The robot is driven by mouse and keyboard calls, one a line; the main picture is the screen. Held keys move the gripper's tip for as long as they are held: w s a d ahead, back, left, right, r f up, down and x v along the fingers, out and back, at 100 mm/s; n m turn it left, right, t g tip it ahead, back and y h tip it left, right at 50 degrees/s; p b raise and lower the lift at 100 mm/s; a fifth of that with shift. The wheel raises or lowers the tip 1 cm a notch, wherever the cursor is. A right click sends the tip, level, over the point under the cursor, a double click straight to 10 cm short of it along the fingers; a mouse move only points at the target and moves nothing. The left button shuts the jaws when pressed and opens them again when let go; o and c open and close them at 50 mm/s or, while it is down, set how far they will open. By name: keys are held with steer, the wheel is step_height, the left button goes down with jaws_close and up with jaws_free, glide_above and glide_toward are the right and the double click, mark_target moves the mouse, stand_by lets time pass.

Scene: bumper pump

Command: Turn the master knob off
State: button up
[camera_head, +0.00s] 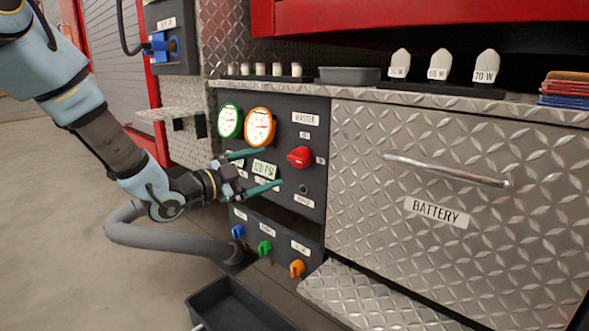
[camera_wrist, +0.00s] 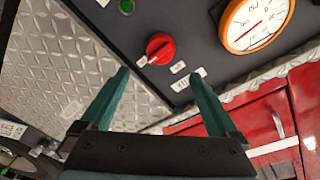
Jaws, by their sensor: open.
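The master knob is a red rotary knob (camera_head: 299,157) on the dark control panel (camera_head: 291,214), under a white "MASTER" label (camera_head: 305,119). It also shows in the wrist view (camera_wrist: 160,48), with a pale pointer mark on its lower left side. My gripper (camera_head: 273,169) is in front of the panel, to the left of the knob and apart from it. Its two teal fingers are spread open with nothing between them. In the wrist view the knob lies beyond the fingertips (camera_wrist: 160,78), roughly midway between them.
Green-rimmed (camera_head: 229,121) and orange-rimmed (camera_head: 260,128) gauges sit left of the knob. Blue (camera_head: 238,231), green (camera_head: 265,247) and orange (camera_head: 297,268) knobs are below. A battery drawer (camera_head: 460,190) with a bar handle stands right.

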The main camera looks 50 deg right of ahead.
mark_target(294, 159)
steer(key=d, duration=0.3)
steer(key=s+d, duration=0.1)
steer(key=d, duration=0.2)
steer(key=d+b, duration=0.1)
steer(key=d, duration=0.2)
steer(key=shift+s+d, duration=0.3)
steer(key=shift+d, duration=0.1)
steer(key=shift+c, duration=0.2)
steer(key=c, duration=1.3)
steer(key=shift+c, duration=0.2)
